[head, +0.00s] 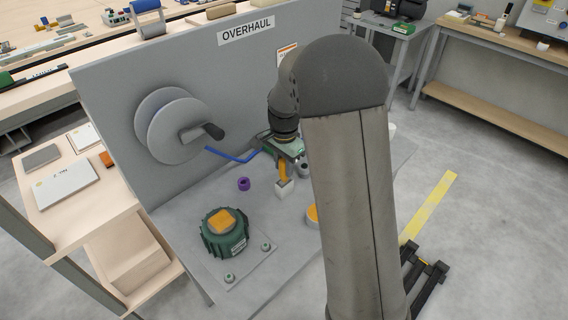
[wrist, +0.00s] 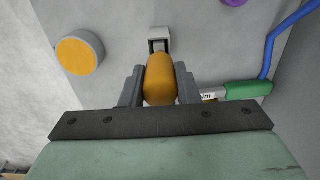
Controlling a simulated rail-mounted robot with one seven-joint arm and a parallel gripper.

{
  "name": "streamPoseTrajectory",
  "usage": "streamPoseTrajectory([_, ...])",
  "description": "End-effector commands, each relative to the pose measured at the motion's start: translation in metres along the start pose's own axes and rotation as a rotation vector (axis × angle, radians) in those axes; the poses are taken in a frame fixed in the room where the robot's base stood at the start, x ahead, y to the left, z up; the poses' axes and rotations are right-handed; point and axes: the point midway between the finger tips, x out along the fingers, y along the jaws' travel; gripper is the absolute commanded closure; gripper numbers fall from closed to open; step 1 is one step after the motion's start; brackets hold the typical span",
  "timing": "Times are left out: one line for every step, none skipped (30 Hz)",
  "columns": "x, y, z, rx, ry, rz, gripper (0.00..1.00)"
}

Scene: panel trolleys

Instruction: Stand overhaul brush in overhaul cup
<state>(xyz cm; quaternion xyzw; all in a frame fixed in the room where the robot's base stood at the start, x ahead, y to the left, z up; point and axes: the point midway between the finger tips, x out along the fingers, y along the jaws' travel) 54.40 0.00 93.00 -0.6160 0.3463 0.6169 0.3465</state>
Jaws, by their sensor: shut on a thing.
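My gripper (head: 286,156) is over the overhaul bench, left of my arm. In the wrist view its fingers (wrist: 159,78) are shut on an orange handle (wrist: 160,82), which I take for the overhaul brush; it also shows in the head view (head: 283,172). A pale square piece (head: 284,188) is at the handle's far end, also in the wrist view (wrist: 160,38). I cannot tell whether it is part of the brush or separate. A round grey container with an orange top (wrist: 80,52) stands to the left in the wrist view. I cannot tell for sure which thing is the cup.
A green motor-like unit (head: 225,234) sits on a plate at the bench front. A purple ring (head: 243,184) lies on clear bench top. A grey panel with a reel (head: 172,125) rises behind. A blue hose (wrist: 274,50) and green-handled tool (wrist: 248,89) lie to the right.

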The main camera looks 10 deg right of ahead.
Motion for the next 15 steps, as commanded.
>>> streamPoseTrajectory([0.0023,0.0,0.0,0.0,0.0,0.0,0.95])
streamPoseTrajectory([0.003,0.0,0.0,0.0,0.0,0.0,0.95])
streamPoseTrajectory([0.004,0.0,0.0,0.0,0.0,0.0,0.95])
streamPoseTrajectory([0.0047,0.0,0.0,0.0,0.0,0.0,0.95])
streamPoseTrajectory([0.0055,0.0,0.0,0.0,0.0,0.0,0.95])
streamPoseTrajectory([0.0065,0.0,0.0,0.0,0.0,0.0,0.95])
streamPoseTrajectory([0.0072,0.0,0.0,0.0,0.0,0.0,0.95])
streamPoseTrajectory([0.0079,0.0,0.0,0.0,0.0,0.0,0.95])
streamPoseTrajectory([0.0072,-0.0001,-0.0001,0.0,0.0,0.0,0.66])
streamPoseTrajectory([0.0069,-0.0001,-0.0001,0.0,0.0,0.0,0.58])
streamPoseTrajectory([0.0068,-0.0001,-0.0001,0.0,0.0,0.0,0.5])
streamPoseTrajectory([0.0068,-0.0001,-0.0001,0.0,0.0,0.0,0.46])
streamPoseTrajectory([0.0068,-0.0001,0.0,0.0,0.0,0.0,0.46])
streamPoseTrajectory([0.0068,-0.0001,-0.0001,0.0,0.0,0.0,0.46])
streamPoseTrajectory([0.0068,-0.0001,-0.0001,0.0,0.0,0.0,0.46])
